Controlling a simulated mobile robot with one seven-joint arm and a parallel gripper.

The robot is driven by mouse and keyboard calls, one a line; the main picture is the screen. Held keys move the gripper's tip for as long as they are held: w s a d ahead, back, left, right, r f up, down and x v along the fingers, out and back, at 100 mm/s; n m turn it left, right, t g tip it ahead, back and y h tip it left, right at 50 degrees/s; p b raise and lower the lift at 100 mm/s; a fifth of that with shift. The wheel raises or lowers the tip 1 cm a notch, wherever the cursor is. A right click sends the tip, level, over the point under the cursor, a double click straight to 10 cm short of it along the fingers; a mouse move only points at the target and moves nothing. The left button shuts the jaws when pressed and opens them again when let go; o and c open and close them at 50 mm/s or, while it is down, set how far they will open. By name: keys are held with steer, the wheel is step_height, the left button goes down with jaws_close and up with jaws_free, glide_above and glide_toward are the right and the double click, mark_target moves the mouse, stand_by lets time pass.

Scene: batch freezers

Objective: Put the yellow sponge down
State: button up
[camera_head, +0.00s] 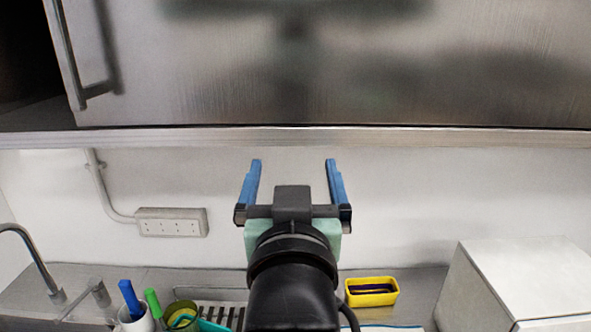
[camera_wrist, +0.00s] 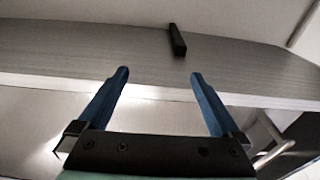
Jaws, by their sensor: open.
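My gripper (camera_head: 294,164) is raised in front of the white back wall, below the steel cabinet. Its two blue fingers are wide apart with nothing between them. In the wrist view the same open fingers (camera_wrist: 158,76) are also empty. I cannot make out a yellow sponge for certain in either view. A small yellow open box (camera_head: 371,299) with a dark inside stands on the counter, right of my arm and well below the gripper. Part of the counter is hidden behind my arm.
The steel cabinet (camera_head: 350,70) overhangs the counter. A white box (camera_head: 530,275) stands at right. Brushes in a cup (camera_head: 137,322), a green container (camera_head: 181,310), a drain rack (camera_head: 213,310) and a tap (camera_head: 35,255) are at left. A dark bar (camera_wrist: 177,40) shows in the wrist view.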

steer(key=s+r+t, duration=0.4)
steer(key=s+r, duration=0.2)
steer(key=r, duration=0.4)
steer(key=s+r+t, duration=0.4)
steer(key=s+r, duration=0.3)
steer(key=r, duration=0.2)
steer(key=shift+r+t, duration=0.3)
steer(key=shift+r, duration=0.1)
steer(key=shift+d, duration=0.1)
